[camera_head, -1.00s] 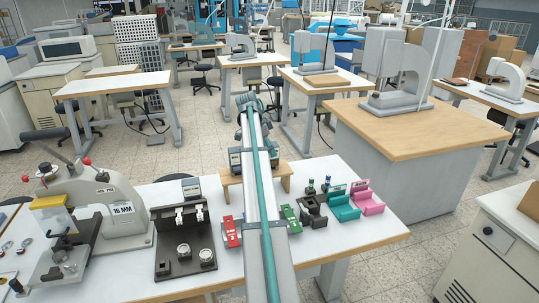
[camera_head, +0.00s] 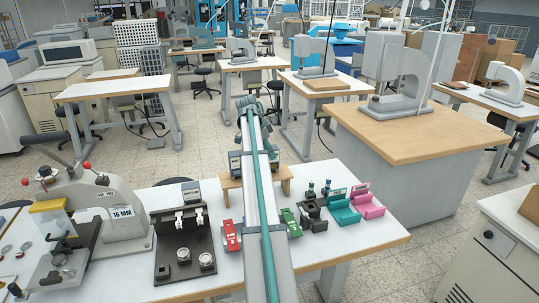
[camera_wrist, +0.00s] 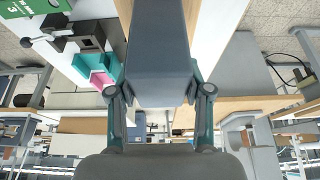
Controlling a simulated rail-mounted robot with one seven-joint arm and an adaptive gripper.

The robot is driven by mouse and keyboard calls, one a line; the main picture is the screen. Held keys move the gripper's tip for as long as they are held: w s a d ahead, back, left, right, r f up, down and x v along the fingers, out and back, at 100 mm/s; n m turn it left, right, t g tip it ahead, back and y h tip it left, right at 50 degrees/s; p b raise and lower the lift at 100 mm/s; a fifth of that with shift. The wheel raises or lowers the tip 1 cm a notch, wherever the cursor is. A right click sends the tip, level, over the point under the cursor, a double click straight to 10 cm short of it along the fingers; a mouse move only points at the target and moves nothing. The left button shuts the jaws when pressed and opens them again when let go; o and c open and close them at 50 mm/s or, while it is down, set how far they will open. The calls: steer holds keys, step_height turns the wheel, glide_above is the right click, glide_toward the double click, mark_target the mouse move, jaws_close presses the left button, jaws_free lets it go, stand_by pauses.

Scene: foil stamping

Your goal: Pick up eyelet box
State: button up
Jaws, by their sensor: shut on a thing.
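My gripper (camera_wrist: 158,96) shows in the wrist view with its two fingers on either side of a large dark blue-grey box, the eyelet box (camera_wrist: 155,45). The fingers are closed against its sides. The box fills the upper middle of that view, and its far end runs out of frame. In the head view my own arm covers the middle of the picture and hides my gripper. Small dark boxes (camera_head: 234,162) show at both sides of the arm by a wooden riser (camera_head: 285,180); I cannot tell whether either is the held one.
On the white table (camera_head: 330,262) stand a red box (camera_head: 231,236), a green box (camera_head: 291,222), a teal tray (camera_head: 344,212), a pink tray (camera_head: 368,206), a black fixture (camera_head: 184,240) and an eyelet press (camera_head: 120,205). A wood-topped cabinet (camera_head: 430,140) stands behind at the right.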

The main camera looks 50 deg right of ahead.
steer(key=shift+r, duration=0.65)
steer(key=s+a+r+b, duration=0.4)
steer(key=s+a+r, duration=0.3)
steer(key=a+r, duration=0.4)
steer(key=shift+s+a+r, duration=0.2)
steer(key=shift+s+a, duration=0.1)
steer(key=shift+s, duration=0.1)
steer(key=shift+r, duration=0.2)
steer(key=shift+r+p, duration=1.05)
steer(key=shift+r, duration=0.3)
steer(key=shift+r+p, duration=1.05)
steer(key=shift+r, duration=0.45)
